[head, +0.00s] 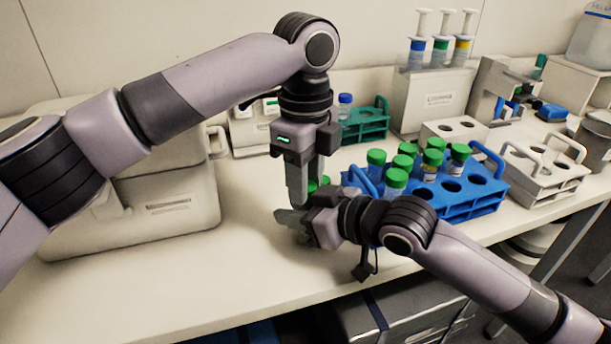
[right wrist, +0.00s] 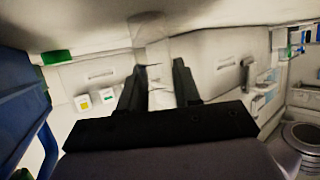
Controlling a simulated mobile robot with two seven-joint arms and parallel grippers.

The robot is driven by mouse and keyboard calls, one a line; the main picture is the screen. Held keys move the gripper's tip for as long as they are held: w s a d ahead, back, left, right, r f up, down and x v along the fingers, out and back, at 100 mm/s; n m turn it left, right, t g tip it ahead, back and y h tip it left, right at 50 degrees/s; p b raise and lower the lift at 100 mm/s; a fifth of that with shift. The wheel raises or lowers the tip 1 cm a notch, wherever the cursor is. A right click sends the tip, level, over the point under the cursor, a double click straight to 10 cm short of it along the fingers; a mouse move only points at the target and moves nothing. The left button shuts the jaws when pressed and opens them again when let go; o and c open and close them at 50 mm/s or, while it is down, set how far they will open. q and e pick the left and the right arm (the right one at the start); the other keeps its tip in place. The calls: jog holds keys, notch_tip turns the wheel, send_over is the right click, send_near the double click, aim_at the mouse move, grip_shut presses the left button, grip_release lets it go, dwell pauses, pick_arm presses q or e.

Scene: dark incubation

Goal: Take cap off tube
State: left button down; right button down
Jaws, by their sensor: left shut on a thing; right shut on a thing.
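A green cap (head: 318,183) shows at the fingers of my left gripper (head: 307,188), which points straight down and is shut on it. My right gripper (head: 297,219) comes in from the right just below, shut on the tube; the gripper hides most of the tube in the head view. In the right wrist view a pale upright shape (right wrist: 155,80), seemingly the tube, stands between the right gripper's two dark fingers. I cannot tell whether cap and tube are apart. Several other green-capped tubes (head: 396,179) stand in the blue rack (head: 457,213) to the right.
A white rack (head: 545,197) stands right of the blue rack. A teal rack (head: 373,131) with a blue-capped bottle (head: 345,103) is behind the left gripper. A pale machine (head: 170,205) stands at left. The bench front (head: 230,285) is clear.

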pick_arm(q)
jog(key=c, duration=0.8)
grip_release()
jog(key=shift+o, duration=0.2)
jog(key=shift+r, duration=0.15)
notch_tip(320, 180, up, 4)
jog(key=shift+r, duration=0.15)
jog(key=shift+c, duration=0.3)
notch_tip(320, 180, up, 3)
jog(key=m, duration=0.3)
jog(key=shift+f, duration=3.8)
grip_shut()
